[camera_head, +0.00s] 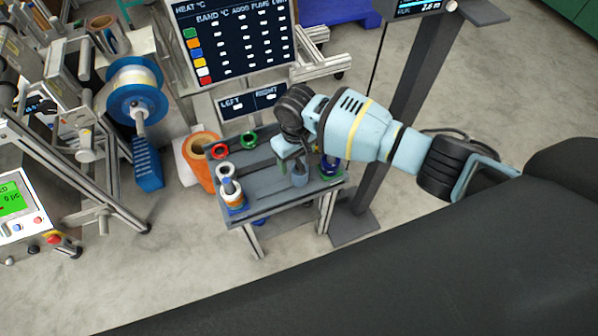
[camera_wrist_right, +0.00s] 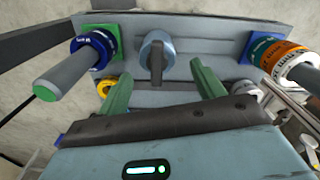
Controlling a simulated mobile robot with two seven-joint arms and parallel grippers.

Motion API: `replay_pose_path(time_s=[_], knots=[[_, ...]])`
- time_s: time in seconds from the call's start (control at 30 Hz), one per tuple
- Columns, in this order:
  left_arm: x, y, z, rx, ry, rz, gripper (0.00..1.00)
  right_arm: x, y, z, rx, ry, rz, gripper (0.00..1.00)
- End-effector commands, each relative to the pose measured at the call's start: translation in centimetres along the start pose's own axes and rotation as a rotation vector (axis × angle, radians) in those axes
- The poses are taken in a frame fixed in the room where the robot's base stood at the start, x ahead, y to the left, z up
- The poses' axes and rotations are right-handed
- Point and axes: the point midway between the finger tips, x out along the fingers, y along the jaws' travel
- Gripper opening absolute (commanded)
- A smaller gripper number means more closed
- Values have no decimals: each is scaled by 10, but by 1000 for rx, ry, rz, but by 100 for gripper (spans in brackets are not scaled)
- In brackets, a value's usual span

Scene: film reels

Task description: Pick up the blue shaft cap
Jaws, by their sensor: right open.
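The blue shaft cap appears to be the small grey-blue round piece with an upright grey grip (camera_head: 300,177) on the grey cart top. In the right wrist view, its pale blue disc and grey grip (camera_wrist_right: 157,60) lie ahead of the fingers, near the middle. My right gripper (camera_head: 291,156) is above the cart, close over the cap. In the wrist view, its two green fingers (camera_wrist_right: 163,85) are spread apart, with the grip showing in the gap between them. The fingers hold nothing, and whether they touch the cap is unclear. My left gripper is not in view.
The grey cart (camera_head: 268,200) carries a shaft with blue, orange and white rings (camera_head: 233,195) at left, and a dark blue ring on a green-tipped shaft (camera_wrist_right: 95,48). Red (camera_head: 220,151) and green (camera_head: 249,139) rings sit behind. A dark post (camera_head: 385,130) stands right of the cart.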

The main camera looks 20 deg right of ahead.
Motion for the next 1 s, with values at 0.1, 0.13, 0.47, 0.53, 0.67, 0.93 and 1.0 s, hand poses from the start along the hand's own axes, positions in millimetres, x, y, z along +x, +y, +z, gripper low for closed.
replay_pose_path(time_s=[0.1, 0.13, 0.47, 0.53, 0.67, 0.93, 1.0], knots=[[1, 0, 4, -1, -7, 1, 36, 10, 0, 1, 0, -2, 0, 68], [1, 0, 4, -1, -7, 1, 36, 10, 0, 1, -1, -1, 0, 68], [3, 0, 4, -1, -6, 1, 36, 40, 1, 13, -2, -3, 1, 68], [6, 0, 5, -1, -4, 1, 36, 50, 1, 14, -1, -3, 1, 68], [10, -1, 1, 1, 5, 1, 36, 60, 1, 13, 0, -2, 0, 68], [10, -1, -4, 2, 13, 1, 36, 61, 1, 12, -1, 1, 0, 68], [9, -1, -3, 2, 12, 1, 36, 61, 1, 12, -1, 1, 0, 58]])
